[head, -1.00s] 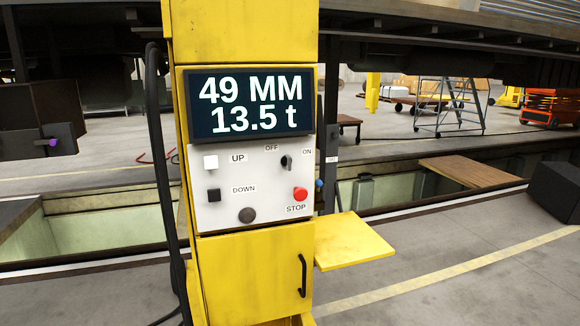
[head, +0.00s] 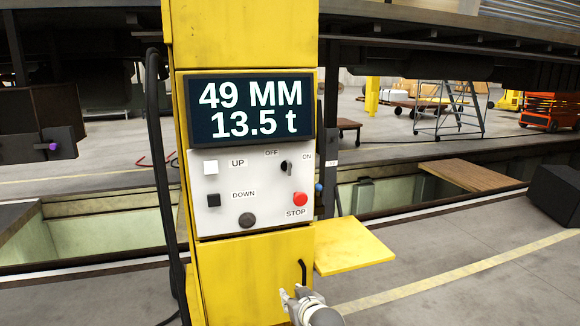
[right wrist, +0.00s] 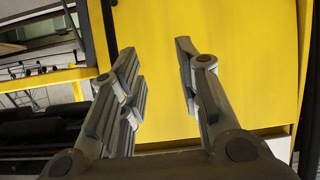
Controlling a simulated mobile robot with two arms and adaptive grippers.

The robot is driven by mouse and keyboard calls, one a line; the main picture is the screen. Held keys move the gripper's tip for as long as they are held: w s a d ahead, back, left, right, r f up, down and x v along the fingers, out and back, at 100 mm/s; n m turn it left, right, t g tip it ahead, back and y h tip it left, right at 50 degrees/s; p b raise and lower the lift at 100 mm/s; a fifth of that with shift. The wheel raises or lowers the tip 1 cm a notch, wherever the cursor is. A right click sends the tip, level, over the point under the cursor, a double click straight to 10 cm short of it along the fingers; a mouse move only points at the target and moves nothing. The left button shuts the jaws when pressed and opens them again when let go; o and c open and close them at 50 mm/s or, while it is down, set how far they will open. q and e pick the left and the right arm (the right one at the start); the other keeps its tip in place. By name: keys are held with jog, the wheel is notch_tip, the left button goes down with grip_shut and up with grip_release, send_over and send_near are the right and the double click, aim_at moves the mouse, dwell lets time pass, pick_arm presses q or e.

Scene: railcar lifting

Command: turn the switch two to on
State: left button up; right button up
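The rotary switch (head: 286,166) is a small black knob on the white control panel (head: 226,218) of the yellow column. Labels OFF and ON stand above it, OFF to its upper left and ON to its upper right. The knob looks close to upright; its exact setting is too small to tell. My right gripper (head: 291,293) is at the bottom of the head view, below the panel in front of the yellow door. In the right wrist view its two fingers (right wrist: 157,60) are apart with nothing between them. My left gripper is not in view.
The display (head: 250,108) reads 49 MM and 13.5 t. Near the switch are a red STOP button (head: 300,199), a white UP button (head: 211,167) and a black DOWN button (head: 214,200). A yellow shelf (head: 352,246) juts out right of the column. A black cable (head: 160,180) hangs at its left.

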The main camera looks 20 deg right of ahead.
notch_tip(320, 180, up, 20)
jog(key=w+d+t, duration=0.1)
jog(key=w+t, duration=0.1)
jog(key=t, duration=0.3)
send_near(290, 166)
jog(key=shift+m, duration=0.4)
jog(key=w+p, duration=0.2)
jog(key=w, duration=0.7)
jog(key=shift+w, duration=0.4)
jog(key=shift+f, duration=0.1)
grip_shut()
